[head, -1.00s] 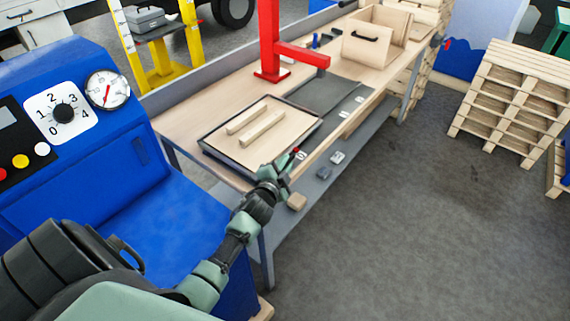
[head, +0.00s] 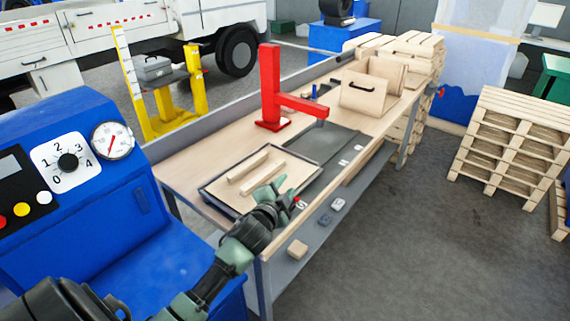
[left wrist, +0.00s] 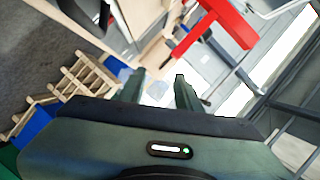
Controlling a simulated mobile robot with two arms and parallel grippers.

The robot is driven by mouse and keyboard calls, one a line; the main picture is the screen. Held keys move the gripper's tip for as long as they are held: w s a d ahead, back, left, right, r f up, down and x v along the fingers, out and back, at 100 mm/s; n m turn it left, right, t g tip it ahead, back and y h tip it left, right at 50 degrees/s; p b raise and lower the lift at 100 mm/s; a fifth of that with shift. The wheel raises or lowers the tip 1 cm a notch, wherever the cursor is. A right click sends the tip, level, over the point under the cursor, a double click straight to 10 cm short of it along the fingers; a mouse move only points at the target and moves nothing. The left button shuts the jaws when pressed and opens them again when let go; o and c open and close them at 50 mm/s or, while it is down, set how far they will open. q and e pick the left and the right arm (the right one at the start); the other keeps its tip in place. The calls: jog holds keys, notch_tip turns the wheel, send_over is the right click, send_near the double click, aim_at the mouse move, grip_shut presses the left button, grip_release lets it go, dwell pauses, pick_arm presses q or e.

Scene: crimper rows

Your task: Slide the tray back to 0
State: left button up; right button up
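The tray (head: 222,205) is a shallow dark-rimmed board with two pale wooden bars (head: 256,170) on it. It lies at the near end of the wooden bench, at the near end of a dark strip (head: 325,147). A small red piece (head: 297,199) and a white label (head: 302,205) show by its near right corner. My left gripper (head: 272,188) is over that corner in the head view and hides part of the rim. In the left wrist view its two fingers (left wrist: 158,88) stand apart with nothing visible between them. I cannot tell whether it touches the tray. My right gripper is not in view.
A red press (head: 270,90) stands on the bench beyond the tray. A wooden box (head: 363,92) is at the far end. A blue machine (head: 75,200) with a numbered dial stands left.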

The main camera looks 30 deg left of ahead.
pick_arm(q)
notch_tip(320, 180, up, 9)
jog(key=shift+s+d, duration=0.15)
jog(key=shift+s, duration=0.15)
jog(key=shift+w, duration=0.1)
